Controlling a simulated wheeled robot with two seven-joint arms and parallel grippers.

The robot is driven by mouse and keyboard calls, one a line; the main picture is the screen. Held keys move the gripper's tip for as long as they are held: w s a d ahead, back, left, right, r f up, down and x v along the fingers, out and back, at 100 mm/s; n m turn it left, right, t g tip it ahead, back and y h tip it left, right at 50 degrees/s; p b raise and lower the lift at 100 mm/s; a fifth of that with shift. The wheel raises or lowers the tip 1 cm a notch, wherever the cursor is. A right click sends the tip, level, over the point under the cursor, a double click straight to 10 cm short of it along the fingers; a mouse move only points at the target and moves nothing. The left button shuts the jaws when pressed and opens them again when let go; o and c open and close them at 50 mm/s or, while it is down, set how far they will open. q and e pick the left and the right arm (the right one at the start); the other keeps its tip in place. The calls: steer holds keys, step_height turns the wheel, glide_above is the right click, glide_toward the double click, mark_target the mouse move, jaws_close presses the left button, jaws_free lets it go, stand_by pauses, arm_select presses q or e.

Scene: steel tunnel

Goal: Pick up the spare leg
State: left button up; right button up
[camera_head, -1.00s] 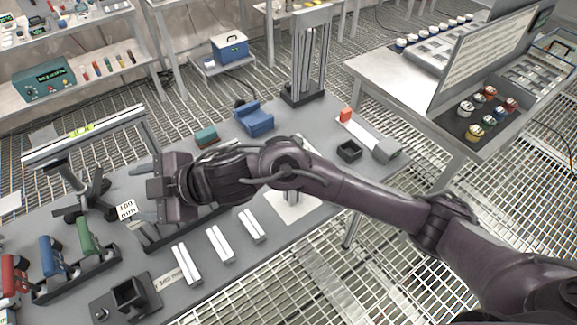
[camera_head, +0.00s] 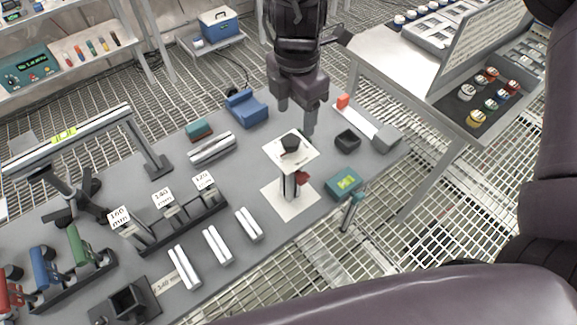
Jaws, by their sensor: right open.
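Several silver profile pieces that look like legs lie on the grey table; I cannot tell which is the spare leg. A pair (camera_head: 212,148) lies near the teal block. Three more, the left (camera_head: 184,267), the middle (camera_head: 217,246) and the right (camera_head: 249,224), lie in a row near the front edge. A rack (camera_head: 183,225) with 160, 140 and 120 mm labels holds short pieces behind them. My left gripper is out of view.
A level on a stand (camera_head: 65,138) is at left.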

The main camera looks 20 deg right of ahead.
mark_target(291, 139)
steer(key=f+p, duration=0.1)
steer(key=f, duration=0.1)
steer(key=f+p, duration=0.1)
steer(key=f, duration=0.4)
steer(key=shift+s+a+p, duration=0.1)
steer(key=shift+a+p, duration=0.3)
steer(key=shift+f, duration=0.3)
jaws_close()
steer(key=shift+r, duration=0.1)
